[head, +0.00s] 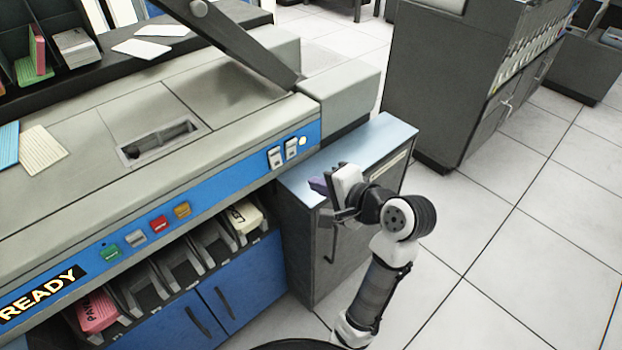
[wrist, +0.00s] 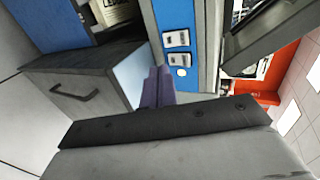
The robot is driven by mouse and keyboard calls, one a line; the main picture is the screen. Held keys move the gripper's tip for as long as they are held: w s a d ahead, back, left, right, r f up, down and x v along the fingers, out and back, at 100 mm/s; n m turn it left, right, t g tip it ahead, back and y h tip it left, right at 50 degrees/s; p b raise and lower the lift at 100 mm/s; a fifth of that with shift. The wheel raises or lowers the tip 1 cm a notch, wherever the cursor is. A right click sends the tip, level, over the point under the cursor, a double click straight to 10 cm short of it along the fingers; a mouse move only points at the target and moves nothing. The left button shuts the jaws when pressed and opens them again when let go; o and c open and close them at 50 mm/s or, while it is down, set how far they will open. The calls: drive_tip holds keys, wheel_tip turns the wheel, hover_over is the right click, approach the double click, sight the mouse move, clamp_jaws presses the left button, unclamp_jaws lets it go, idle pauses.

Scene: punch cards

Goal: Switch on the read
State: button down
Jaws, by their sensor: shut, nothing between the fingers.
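Two white rocker switches, a left one (head: 275,157) and a right one (head: 292,148), sit side by side on the machine's blue front strip (head: 226,184). Their labels are too small to read, so I cannot tell which is the read switch or how each is set. A small round pale lamp (head: 303,141) is right of them. The wrist view shows the switches (wrist: 176,39) (wrist: 178,59) and the lamp (wrist: 182,72) beyond my fingertips. My gripper (head: 318,186) is shut and empty, its purple fingers (wrist: 158,84) apart from the switches, over the low grey cabinet.
The low grey cabinet (head: 398,132) stands below and right of the switches. Several coloured buttons (head: 159,224) and a READY sign (head: 40,293) are farther left on the strip. Card bins (head: 180,265) hang beneath. A sloping dark arm (head: 245,45) rises above the machine.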

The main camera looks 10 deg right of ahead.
sight(277, 166)
drive_tip(key=x, duration=0.8)
drive_tip(key=r+x, duration=0.1)
drive_tip(key=x, duration=0.3)
drive_tip(key=shift+w+a+p, duration=0.2)
drive_tip(key=shift+p, duration=0.1)
drive_tip(key=shift+w+a+f+t+y, duration=0.1)
drive_tip(key=shift+w+a+t+y, duration=0.05)
drive_tip(key=shift+t+y, duration=0.15)
drive_tip(key=shift+r+p, duration=0.8)
drive_tip(key=shift+r, duration=0.15)
drive_tip(key=shift+f, duration=0.1)
